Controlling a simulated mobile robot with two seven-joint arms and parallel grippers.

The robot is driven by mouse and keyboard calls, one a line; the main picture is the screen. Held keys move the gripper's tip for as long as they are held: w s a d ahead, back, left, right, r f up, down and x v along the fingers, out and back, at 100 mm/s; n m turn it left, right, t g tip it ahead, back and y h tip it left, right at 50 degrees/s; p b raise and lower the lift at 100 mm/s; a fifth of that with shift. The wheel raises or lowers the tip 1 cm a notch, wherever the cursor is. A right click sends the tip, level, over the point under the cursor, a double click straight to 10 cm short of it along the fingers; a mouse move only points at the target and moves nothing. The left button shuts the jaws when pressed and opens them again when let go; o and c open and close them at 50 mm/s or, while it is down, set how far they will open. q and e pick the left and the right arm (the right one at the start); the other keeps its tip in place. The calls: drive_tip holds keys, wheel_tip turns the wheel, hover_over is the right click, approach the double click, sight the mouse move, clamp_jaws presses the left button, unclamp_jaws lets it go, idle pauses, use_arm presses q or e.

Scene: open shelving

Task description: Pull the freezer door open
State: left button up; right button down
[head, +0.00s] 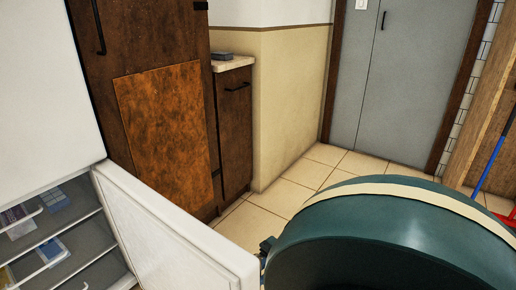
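The freezer door (165,235) is the white lower door of the white fridge (40,70) at the left. It stands swung open, and its free edge reaches toward the bottom middle of the view. The freezer inside (85,240) shows, with shelves or drawers and several packages in it. A large teal arm link of mine fills the bottom right. A small dark part, seemingly of my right gripper (266,246), shows just beside the door's free edge. Its fingers are hidden, and I cannot tell if it touches the door. My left gripper is out of view.
Dark brown cabinets (160,100) stand behind the freezer door. A small light counter (232,63) holds a grey object (222,56). Tiled floor (310,180) is clear between the cabinets and the grey double door (405,80). A blue-handled tool (492,155) leans at the right edge.

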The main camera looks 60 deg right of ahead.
drive_tip(key=c, duration=1.4)
unclamp_jaws()
drive_tip(key=shift+c, duration=0.2)
use_arm(q)
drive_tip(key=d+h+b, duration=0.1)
drive_tip(key=b, duration=0.3)
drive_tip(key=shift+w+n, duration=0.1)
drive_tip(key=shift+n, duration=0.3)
use_arm(e)
drive_tip(key=v, duration=1.3)
